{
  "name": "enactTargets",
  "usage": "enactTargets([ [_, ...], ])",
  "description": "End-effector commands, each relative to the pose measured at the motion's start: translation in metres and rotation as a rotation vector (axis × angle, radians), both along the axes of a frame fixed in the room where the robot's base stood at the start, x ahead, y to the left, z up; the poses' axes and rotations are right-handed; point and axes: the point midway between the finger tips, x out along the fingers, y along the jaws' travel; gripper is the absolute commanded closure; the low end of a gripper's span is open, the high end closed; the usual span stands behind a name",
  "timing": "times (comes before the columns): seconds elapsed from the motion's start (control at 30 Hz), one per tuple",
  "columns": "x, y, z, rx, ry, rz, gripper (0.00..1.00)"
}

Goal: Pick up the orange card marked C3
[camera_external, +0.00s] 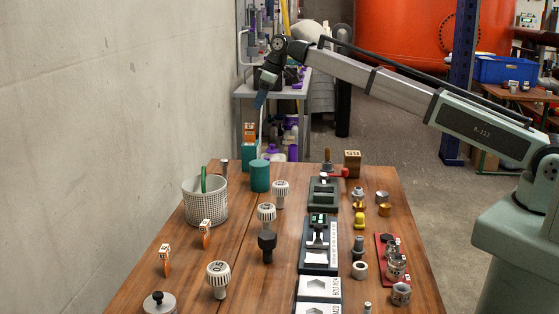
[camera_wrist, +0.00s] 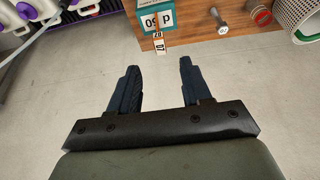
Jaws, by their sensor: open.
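My gripper (camera_wrist: 158,66) is open and empty, its dark fingers over bare floor just off the table's end. In the outside view my gripper (camera_external: 261,99) hangs above a teal block (camera_external: 249,154) at the table's far end. An orange card (camera_external: 249,131) with a pale tag stands at that block; in the wrist view the tagged card (camera_wrist: 158,43) lies just beyond the gap between the fingers, not touching them. Two more orange cards with white tags, one card (camera_external: 205,239) near the basket and one card (camera_external: 166,266) nearer the camera, stand upright. I cannot clearly read C3 on any tag.
A white mesh basket (camera_external: 205,204) and a teal cylinder (camera_external: 260,176) stand near the teal block. White knobbed plugs (camera_external: 218,276), black-and-white fixtures (camera_external: 320,249) and metal fittings (camera_external: 396,268) crowd the wooden table. A wall borders the left side.

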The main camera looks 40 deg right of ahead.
Motion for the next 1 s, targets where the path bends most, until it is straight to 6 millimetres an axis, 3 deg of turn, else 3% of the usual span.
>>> enactTargets([
  [0.67,-0.003,0.006,0.0,0.0,0.0,0.008,0.51],
  [0.77,-0.012,0.028,0.0,0.0,0.0,0.034,0.51],
  [0.87,-0.03,0.067,-0.003,-0.001,0.003,0.081,0.51],
  [1.0,-0.066,0.133,-0.01,-0.004,0.01,0.163,0.51],
])
